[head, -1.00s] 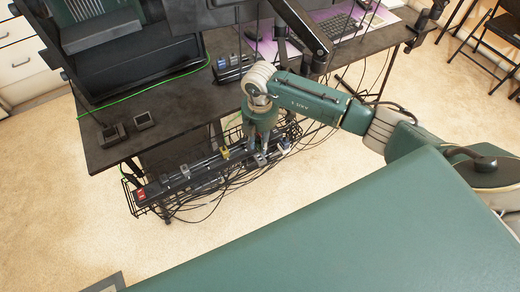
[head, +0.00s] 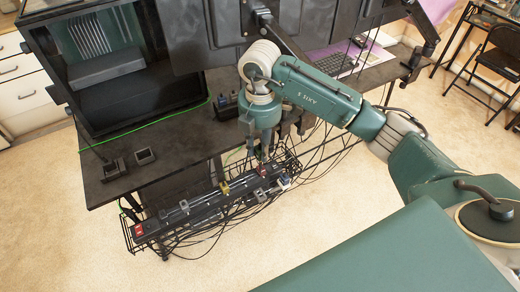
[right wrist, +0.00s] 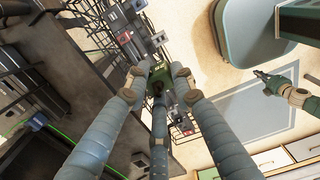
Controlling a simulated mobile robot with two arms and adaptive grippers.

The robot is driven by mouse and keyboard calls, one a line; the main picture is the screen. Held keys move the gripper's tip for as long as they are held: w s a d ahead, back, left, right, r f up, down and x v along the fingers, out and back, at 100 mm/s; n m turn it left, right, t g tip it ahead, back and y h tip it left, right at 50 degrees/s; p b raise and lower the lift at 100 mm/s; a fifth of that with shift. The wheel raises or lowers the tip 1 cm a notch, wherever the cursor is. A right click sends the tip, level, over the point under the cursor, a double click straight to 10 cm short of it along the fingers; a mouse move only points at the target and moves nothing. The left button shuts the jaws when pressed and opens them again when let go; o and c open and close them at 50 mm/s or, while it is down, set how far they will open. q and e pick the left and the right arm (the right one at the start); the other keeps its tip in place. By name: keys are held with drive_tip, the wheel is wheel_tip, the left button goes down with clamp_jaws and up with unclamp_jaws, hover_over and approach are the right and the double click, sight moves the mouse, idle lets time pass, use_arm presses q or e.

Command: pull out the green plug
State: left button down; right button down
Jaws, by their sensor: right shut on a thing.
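My right gripper (head: 262,152) hangs down from above over the black power strip (head: 205,205), which lies in a wire basket. It also shows in the right wrist view (right wrist: 158,78), with its fingers closed around the small green plug (right wrist: 161,83). In the head view there is a gap between the fingertips and the strip, and the plug is too small to make out there. Another arm's gripper, my left one (right wrist: 268,80), appears small at the right of the right wrist view; its jaws are too small to judge.
The wire basket (head: 130,238) hangs below the black desk (head: 180,145). A yellow plug (head: 224,188) and a white plug (head: 284,182) sit on the strip, with loose black cables around it. The carpet in front is clear.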

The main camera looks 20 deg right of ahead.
sight(260, 149)
drive_tip(key=shift+r+p, duration=1.2)
drive_tip(key=shift+r, duration=0.5)
